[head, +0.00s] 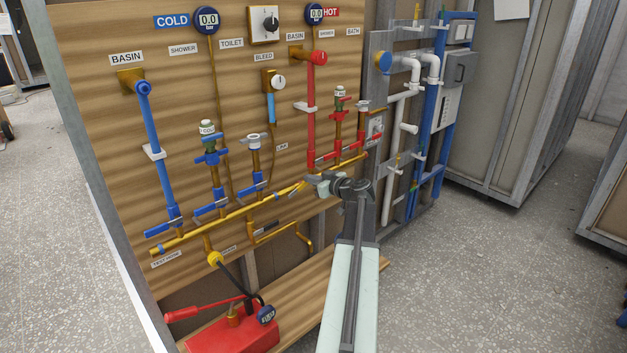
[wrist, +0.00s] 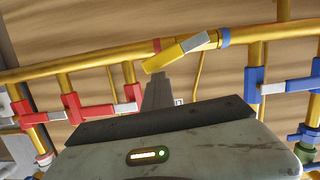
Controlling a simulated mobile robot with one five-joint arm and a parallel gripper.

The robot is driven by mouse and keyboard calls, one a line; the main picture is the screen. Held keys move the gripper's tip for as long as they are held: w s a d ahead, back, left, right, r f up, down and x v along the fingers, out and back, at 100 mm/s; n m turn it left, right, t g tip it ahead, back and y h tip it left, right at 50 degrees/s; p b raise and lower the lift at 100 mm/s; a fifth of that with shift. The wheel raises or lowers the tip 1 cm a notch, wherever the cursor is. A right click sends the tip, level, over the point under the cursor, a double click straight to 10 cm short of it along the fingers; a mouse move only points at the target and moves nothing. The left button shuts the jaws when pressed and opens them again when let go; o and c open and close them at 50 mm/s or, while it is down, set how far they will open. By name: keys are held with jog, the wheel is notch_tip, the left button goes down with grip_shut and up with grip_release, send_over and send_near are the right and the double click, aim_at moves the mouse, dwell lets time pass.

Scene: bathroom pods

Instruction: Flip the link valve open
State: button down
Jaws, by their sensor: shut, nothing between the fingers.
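The link valve (wrist: 178,52) shows in the wrist view on the brass pipe, between a red band and a blue band. Its lever has a yellow end and a bare metal part, and lies at a slant to the pipe. In the head view the valve (head: 296,188) is small, left of my gripper and partly hard to make out. My gripper (head: 312,180) is shut and empty, close to the board at the pipe. In the wrist view its fingertips (wrist: 157,80) are just below the lever's yellow end; whether they touch it I cannot tell.
Blue-handled valves (head: 212,205) sit along the pipe to the left, and red-handled valves (head: 335,152) to the right. A LINK label (head: 282,147) is on the wooden board (head: 120,200). A red pump (head: 235,330) stands below. Open floor (head: 480,280) lies to the right.

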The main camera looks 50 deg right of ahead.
jog(key=r+p+v, duration=0.1)
jog(key=p+v, duration=0.2)
jog(key=v, duration=0.7)
jog(key=shift+r, duration=0.5)
jog(key=c, duration=1.6)
grip_release()
jog(key=shift+d, duration=0.1)
jog(key=shift+c, duration=0.2)
jog(key=o, duration=0.4)
jog(key=shift+m, duration=0.7)
jog(key=shift+c, duration=0.2)
jog(key=m+t+b, duration=0.3)
jog(key=m+b, duration=1)
send_near(305, 184)
jog(key=w, duration=0.3)
jog(key=w+d, duration=0.1)
jog(key=w, duration=0.4)
jog(key=shift+d, duration=0.4)
grip_shut()
